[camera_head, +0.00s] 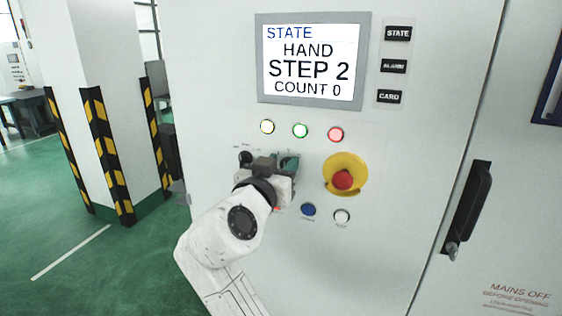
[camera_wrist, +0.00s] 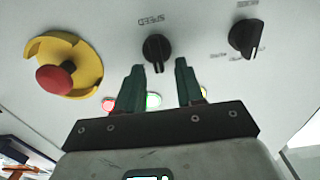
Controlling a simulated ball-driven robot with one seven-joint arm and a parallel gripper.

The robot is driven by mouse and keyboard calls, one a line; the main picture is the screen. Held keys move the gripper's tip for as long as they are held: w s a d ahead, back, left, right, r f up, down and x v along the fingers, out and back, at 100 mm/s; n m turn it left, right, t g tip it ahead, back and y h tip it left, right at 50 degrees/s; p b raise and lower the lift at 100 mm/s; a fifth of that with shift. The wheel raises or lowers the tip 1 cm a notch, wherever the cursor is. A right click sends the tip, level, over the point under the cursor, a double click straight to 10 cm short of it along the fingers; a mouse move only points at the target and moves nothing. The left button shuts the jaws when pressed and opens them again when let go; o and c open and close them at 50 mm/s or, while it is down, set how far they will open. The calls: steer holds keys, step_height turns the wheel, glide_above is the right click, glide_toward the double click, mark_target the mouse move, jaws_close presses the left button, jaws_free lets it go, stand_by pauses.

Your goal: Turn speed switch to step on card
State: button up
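The speed switch (camera_wrist: 157,53) is a black rotary knob on the pale cabinet front. In the wrist view the word SPEED shows upside down above it. Its pointer runs roughly up and down in that view; the setting marks are too small to read. My gripper (camera_wrist: 160,66) is open, its two green fingertips to either side of the knob's near end with gaps visible. I cannot tell whether they touch it. In the head view my gripper (camera_head: 286,164) is at the panel and hides the speed switch. A key marked CARD (camera_head: 389,97) is beside the screen.
A second black knob (camera_wrist: 246,38) is close by on the right in the wrist view. The red emergency stop (camera_head: 343,179) on its yellow plate is close by too. The screen (camera_head: 312,62) reads STATE, HAND, STEP 2, COUNT 0. A blue button (camera_head: 308,210) is below.

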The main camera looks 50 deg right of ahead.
steer(key=shift+d, duration=0.15)
jaws_close()
stand_by(0.4)
